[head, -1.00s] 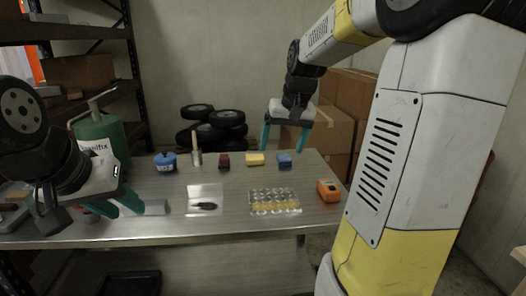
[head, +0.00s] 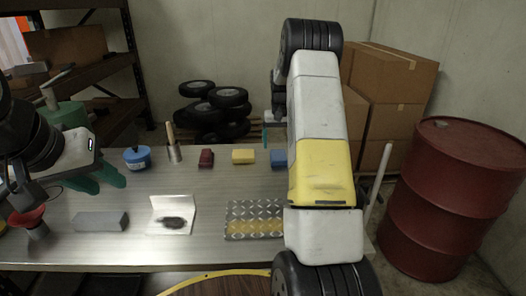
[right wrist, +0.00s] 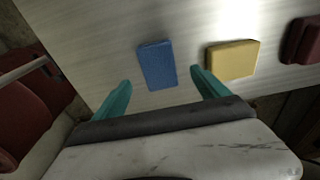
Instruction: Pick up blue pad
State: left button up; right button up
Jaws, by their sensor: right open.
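The blue pad (head: 278,158) lies flat on the metal table (head: 150,240), near its back edge, partly hidden behind my right arm in the head view. In the right wrist view the blue pad (right wrist: 157,65) lies just beyond the fingertips, between their lines and nearer the middle. My right gripper (right wrist: 160,85) is open and empty, its teal fingers apart and not touching the pad. In the head view only a teal bit of it shows behind my arm. My left gripper (head: 112,180) hangs over the table's left side; its teal fingers show, with no object visible between them.
A yellow pad (head: 243,156) and a dark red pad (head: 206,158) lie left of the blue pad. A red drum (head: 452,200) stands right.

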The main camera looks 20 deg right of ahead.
aim_at(278, 154)
jog(key=f, duration=0.5)
jog(key=shift+w+d, duration=0.2)
jog(key=shift+w, duration=0.2)
jog(key=c, duration=1.5)
jog(key=shift+o, duration=0.2)
jog(key=shift+r, duration=0.1)
jog(key=shift+r, duration=0.5)
notch_tip(278, 154, up, 2)
jog(key=shift+r, duration=0.15)
jog(key=s+a, duration=0.2)
jog(key=s, duration=0.2)
jog(key=s+a+r, duration=0.1)
jog(key=s+a, duration=0.2)
jog(key=s, duration=0.2)
jog(key=s+a, duration=0.3)
jog(key=s, duration=0.1)
jog(key=shift+s+a+r, duration=0.15)
jog(key=shift+s+r, duration=0.1)
jog(key=shift+s, duration=0.15)
